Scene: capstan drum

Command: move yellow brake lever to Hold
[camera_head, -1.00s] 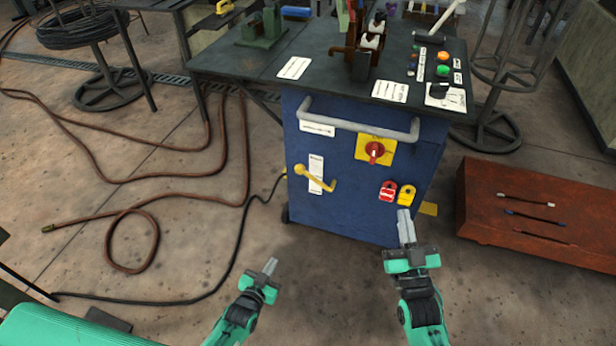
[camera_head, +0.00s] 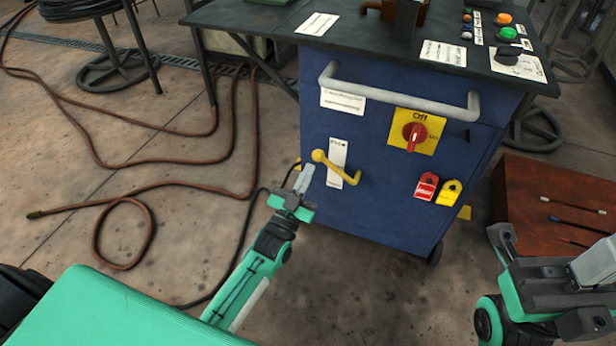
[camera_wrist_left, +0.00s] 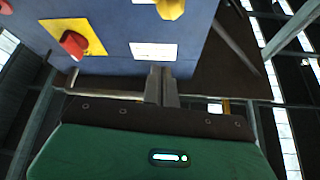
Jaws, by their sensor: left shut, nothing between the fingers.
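The yellow brake lever (camera_head: 337,170) is on the front of the blue cabinet (camera_head: 395,210), across a white label strip (camera_head: 336,155). Its round knob is at the upper left and its arm slopes down to the right. My left gripper (camera_head: 302,177) is shut and empty, just left of and below the knob; in the head view a small gap shows between them. In the left wrist view its fingers (camera_wrist_left: 161,85) are together, and a yellow part of the lever (camera_wrist_left: 171,9) shows at the top edge. My right gripper (camera_head: 550,265) is at the lower right; its finger opening is unclear.
A grey handle bar (camera_head: 400,97) crosses the cabinet above the lever. A red rotary switch (camera_head: 414,133) on a yellow plate and red (camera_head: 426,187) and yellow (camera_head: 450,193) tags are to the right. A rust-red box (camera_head: 545,205) stands at right. Hoses lie on the left floor.

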